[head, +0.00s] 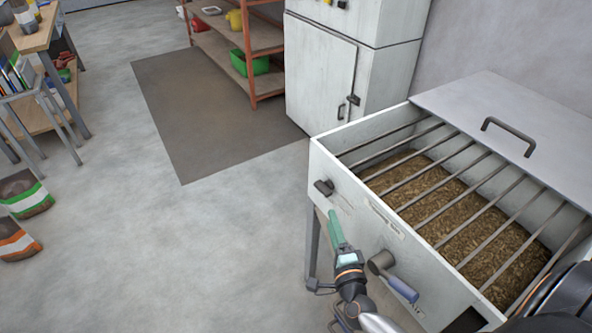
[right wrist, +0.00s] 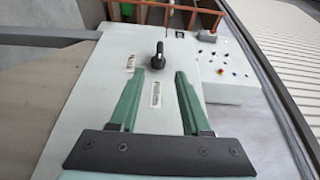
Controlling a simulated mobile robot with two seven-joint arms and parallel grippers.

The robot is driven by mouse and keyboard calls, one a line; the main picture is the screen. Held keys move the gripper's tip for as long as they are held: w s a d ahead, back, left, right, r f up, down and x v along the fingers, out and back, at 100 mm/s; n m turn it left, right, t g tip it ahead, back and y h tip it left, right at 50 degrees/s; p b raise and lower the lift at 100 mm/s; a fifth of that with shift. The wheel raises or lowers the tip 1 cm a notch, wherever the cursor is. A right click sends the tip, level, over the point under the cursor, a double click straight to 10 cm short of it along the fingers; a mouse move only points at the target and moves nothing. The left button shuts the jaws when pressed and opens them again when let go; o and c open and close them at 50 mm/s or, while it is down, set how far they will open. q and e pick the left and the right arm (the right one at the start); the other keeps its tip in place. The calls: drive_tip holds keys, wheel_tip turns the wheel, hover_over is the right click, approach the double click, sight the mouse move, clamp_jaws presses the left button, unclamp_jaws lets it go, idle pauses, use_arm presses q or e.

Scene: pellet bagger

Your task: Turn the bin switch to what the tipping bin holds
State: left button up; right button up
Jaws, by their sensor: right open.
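The tipping bin (head: 332,160) is an open white box at the right of the head view, holding brown, coarse loose material (head: 440,200) under a grate of metal bars. The bin switch is a black knob (head: 323,187) on its front panel; it also shows in the right wrist view (right wrist: 157,59), its narrow end pointing up the picture. Two small labels (right wrist: 131,62) (right wrist: 155,93) sit near it, too blurred to read. My right gripper (head: 336,217) has green fingers. In the right wrist view (right wrist: 158,75) they are open and empty, short of the knob. My left gripper is out of view.
A crank handle (head: 395,278) juts from the bin front, right of my right gripper. A grey lid (head: 520,115) with a handle lies at the bin's back. A white cabinet (head: 325,70) and a shelf (head: 250,55) stand behind.

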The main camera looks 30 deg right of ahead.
sight(324, 196)
drive_tip(key=b+x, duration=0.1)
drive_tip(key=x, duration=1.1)
drive_tip(key=shift+w+d, duration=0.2)
drive_tip(key=shift+d, duration=0.05)
clamp_jaws()
